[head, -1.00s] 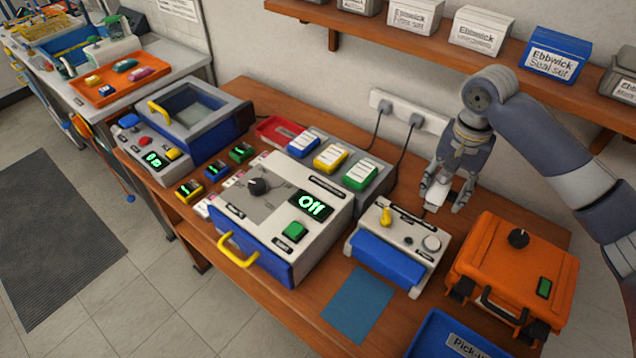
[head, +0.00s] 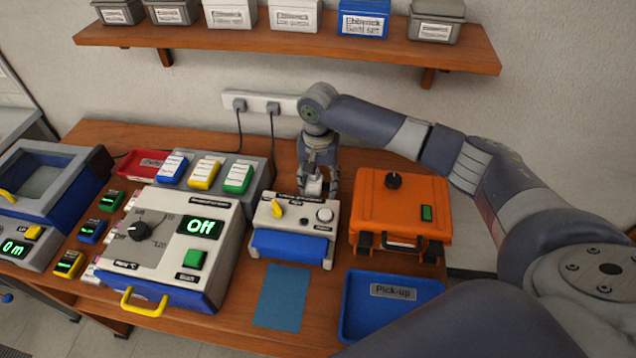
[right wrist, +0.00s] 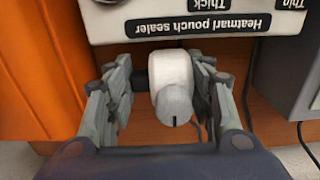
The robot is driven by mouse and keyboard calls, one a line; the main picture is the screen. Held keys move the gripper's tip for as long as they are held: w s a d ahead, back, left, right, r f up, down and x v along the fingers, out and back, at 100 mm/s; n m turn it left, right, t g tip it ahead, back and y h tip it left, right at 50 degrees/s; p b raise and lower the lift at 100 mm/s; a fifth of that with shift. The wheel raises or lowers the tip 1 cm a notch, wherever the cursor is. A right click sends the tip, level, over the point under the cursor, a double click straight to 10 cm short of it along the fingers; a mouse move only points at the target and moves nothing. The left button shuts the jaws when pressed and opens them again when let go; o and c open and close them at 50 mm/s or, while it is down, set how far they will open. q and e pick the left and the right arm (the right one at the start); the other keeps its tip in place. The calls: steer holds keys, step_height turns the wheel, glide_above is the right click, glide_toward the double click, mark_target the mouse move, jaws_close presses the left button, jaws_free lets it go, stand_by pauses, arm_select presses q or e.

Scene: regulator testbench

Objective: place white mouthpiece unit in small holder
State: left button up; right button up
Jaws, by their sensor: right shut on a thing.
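My right gripper (head: 317,188) is behind the white pouch sealer (head: 293,225), pointing down. It is shut on the white mouthpiece unit (head: 313,186), which also shows between the fingers in the right wrist view (right wrist: 171,75). There the unit is a rounded white block with a grey round end, and a small dark part shows on its left side. The unit is close to the sealer's back edge; I cannot tell whether they touch. I cannot make out the small holder in either view. My left gripper is not in view.
An orange case (head: 402,205) stands close on the right. A grey unit with coloured blocks (head: 258,173) is on the left. A blue Pick-up tray (head: 361,310) and a blue mat (head: 281,297) lie in front. Power cables hang from a wall socket strip (head: 258,103); a shelf (head: 200,37) is above.

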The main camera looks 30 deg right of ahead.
steer(key=shift+f, duration=0.5)
steer(key=o, duration=1.2)
steer(key=shift+f, duration=0.15)
